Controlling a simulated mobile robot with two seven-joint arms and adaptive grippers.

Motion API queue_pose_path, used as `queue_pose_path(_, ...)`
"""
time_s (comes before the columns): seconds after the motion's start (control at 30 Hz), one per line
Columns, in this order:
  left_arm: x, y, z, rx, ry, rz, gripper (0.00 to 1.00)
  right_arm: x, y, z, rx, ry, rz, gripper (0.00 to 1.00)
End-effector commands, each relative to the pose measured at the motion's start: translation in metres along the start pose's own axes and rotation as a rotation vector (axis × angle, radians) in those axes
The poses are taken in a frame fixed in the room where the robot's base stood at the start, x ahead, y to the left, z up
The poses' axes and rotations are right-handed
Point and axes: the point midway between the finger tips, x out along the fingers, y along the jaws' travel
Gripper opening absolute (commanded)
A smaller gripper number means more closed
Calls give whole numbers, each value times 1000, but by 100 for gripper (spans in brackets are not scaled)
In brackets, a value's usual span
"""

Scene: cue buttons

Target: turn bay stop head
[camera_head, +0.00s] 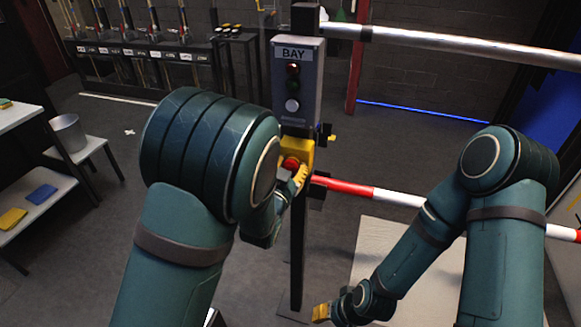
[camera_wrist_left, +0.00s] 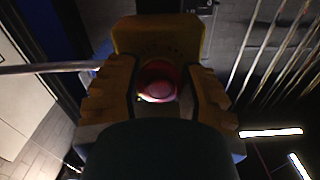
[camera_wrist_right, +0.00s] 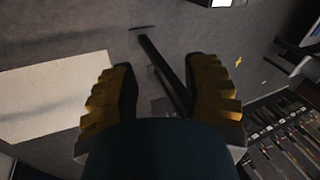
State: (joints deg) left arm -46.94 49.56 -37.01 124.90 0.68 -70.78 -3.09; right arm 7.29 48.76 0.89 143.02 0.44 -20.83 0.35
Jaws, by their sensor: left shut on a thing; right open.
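The red stop head (camera_head: 290,163) sits on a yellow housing (camera_head: 301,147) on the dark post, below the grey BAY box (camera_head: 297,80). My left gripper (camera_head: 296,177) is at the head and partly hidden by my left arm. In the left wrist view its yellow fingers are on either side of the round red head (camera_wrist_left: 158,81), shut on it, with the housing (camera_wrist_left: 155,38) behind. My right gripper (camera_head: 321,313) hangs low near the floor. In the right wrist view its fingers (camera_wrist_right: 162,78) are apart with nothing between them.
A red and white barrier bar (camera_head: 350,189) and a metal rail (camera_head: 450,43) run right from the post (camera_head: 297,250). A pale mat (camera_head: 385,250) lies on the floor. A stool with a metal pot (camera_head: 68,132) and a shelf stand at left.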

Motion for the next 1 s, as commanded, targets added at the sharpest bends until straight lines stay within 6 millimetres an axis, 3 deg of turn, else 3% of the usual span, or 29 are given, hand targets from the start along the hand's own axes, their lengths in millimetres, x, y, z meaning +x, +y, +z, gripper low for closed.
queue_pose_path(0.37, 1, 0, 0, 56, 3, -1, 5, 5, 2, 2, -1, -4, 0, 47)
queue_pose_path(1.0, 1, -1, -1, 519, 5, -3, 6, 34, 13, 16, -10, -33, -3, 47)
